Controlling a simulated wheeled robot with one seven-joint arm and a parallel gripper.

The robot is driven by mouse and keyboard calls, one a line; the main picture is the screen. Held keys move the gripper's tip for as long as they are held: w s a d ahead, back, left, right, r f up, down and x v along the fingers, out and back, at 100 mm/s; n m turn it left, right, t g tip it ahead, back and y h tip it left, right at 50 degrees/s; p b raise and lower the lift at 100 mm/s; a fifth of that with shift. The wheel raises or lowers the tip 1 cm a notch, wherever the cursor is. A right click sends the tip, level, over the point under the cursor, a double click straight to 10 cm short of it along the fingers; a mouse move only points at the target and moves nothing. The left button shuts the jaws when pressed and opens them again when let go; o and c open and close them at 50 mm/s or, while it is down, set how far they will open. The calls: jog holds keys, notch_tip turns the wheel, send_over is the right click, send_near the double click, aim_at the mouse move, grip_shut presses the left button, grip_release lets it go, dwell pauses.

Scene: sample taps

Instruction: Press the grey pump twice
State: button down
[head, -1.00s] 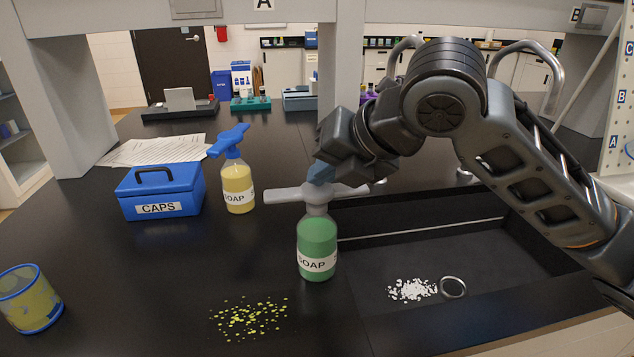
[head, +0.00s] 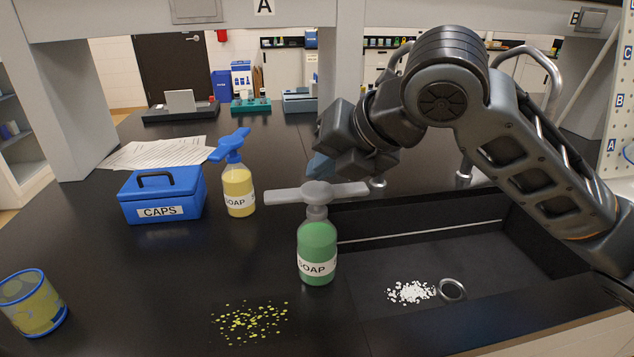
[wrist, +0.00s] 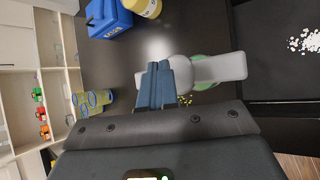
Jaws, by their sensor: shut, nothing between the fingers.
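The grey pump (head: 343,190) is a wide T-shaped head on a clear bottle of green soap (head: 317,245) labelled SOAP, standing upright at the left edge of the sink. Its head is raised, with a short neck showing below. My gripper (head: 320,168) is shut and empty, its blue-grey fingers just above the middle of the pump head; they look slightly apart from it. In the wrist view the shut fingers (wrist: 163,78) overlap the grey pump head (wrist: 220,67) and hide part of it. The green bottle shows only slightly beneath.
A yellow soap bottle with a blue pump (head: 238,187) and a blue CAPS box (head: 162,196) stand to the left. A blue-rimmed cup (head: 32,305) is at far left. Yellow bits (head: 250,322) lie in front. White bits (head: 410,292) lie in the sink.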

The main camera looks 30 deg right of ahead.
aim_at(324, 189)
jog(key=shift+r, duration=0.1)
jog(key=shift+r+p, duration=1.65)
jog(key=shift+r, duration=0.85)
jog(key=shift+w+d+f, duration=0.1)
dwell(0.9)
